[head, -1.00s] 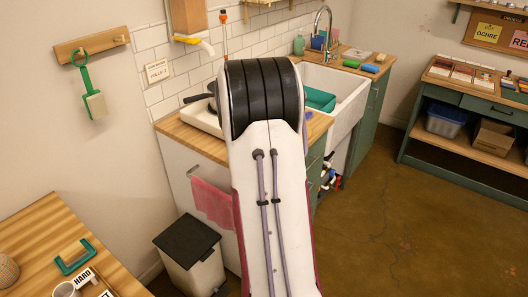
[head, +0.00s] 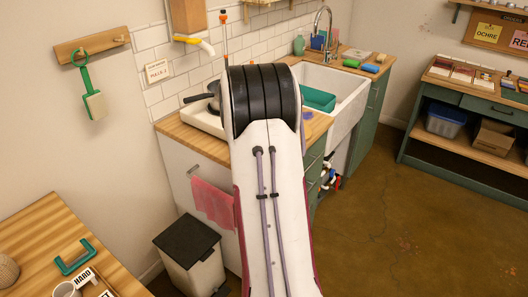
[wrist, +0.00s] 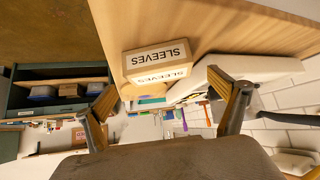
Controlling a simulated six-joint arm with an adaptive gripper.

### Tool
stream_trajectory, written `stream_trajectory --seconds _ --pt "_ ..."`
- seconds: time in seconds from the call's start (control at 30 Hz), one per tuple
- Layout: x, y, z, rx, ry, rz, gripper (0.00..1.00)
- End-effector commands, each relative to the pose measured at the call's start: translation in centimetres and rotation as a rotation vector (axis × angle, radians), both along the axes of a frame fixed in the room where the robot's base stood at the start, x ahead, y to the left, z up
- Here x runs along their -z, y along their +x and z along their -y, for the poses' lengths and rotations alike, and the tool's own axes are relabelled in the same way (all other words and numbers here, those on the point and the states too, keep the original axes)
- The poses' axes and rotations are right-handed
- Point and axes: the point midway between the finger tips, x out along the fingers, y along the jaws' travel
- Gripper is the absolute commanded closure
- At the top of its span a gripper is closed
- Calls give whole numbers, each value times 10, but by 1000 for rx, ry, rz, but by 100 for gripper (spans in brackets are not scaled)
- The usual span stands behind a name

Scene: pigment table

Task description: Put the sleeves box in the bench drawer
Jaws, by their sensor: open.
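The sleeves box (wrist: 156,60) is a tan box with SLEEVES lettered on two pale faces. It sits at the wooden counter (wrist: 225,30) in the wrist view, which looks upside down. My gripper (wrist: 168,103) is open, its two fingers spread wide, with the box beyond and between them; no contact shows. In the head view my arm hides the box and gripper. The green bench (head: 455,99) stands at the right of the head view. Its drawer (head: 493,108) has a dark handle and appears closed.
The sink (head: 335,82) with a teal basin (head: 317,98) lies beyond my arm. A white hob (head: 203,118) with a pan is on the counter. A bin (head: 190,252) stands below. The brown floor before the bench is clear.

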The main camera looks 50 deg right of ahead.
Motion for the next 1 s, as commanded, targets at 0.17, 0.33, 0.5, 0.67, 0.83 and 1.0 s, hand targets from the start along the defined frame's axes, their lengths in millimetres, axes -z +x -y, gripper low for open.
stream_trajectory --seconds 0.17,0.33,0.5,0.67,0.83,1.0 --pt "0 0 0 0 0 0 4" --pt "2 1 1 -1 0 -1 4" --pt "10 2 7 -1 1 -3 4" --pt "21 6 16 -1 1 -2 4" --pt "32 10 26 -1 2 -1 4" --pt "38 12 32 -1 1 -1 4"
